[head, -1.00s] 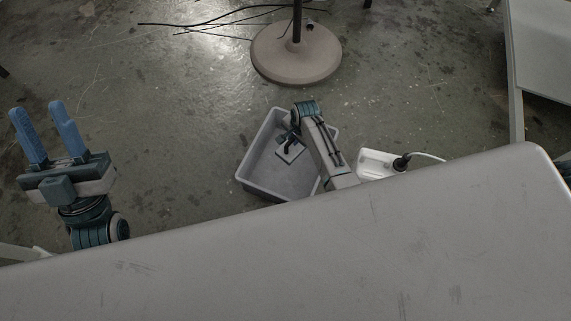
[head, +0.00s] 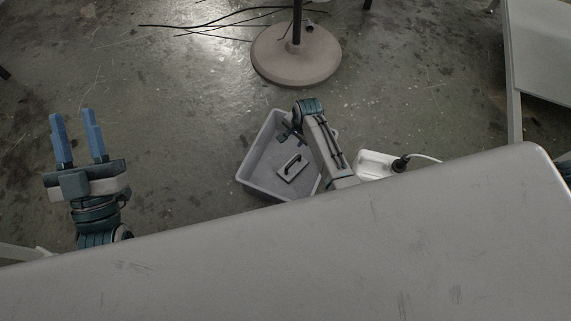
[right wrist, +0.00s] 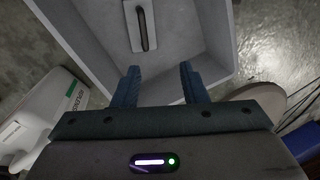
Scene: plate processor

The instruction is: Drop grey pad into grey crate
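The grey pad (head: 292,167), a small flat plate with a dark handle on top, lies inside the grey crate (head: 249,183) on the floor. In the right wrist view the pad (right wrist: 133,40) lies flat in the crate (right wrist: 82,48), with its handle facing up. My right gripper (right wrist: 158,70) is open and empty, with a gap between its fingers and the pad. In the head view my right gripper (head: 292,132) is over the crate, small and partly hidden by its arm. My left gripper (head: 76,115) is open and empty over the floor at the left.
A white device (head: 376,164) with a dark plug and cable stands right of the crate. A round pole base (head: 296,55) is behind it. A large grey surface (head: 300,255) fills the foreground. Floor between my left gripper and the crate is clear.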

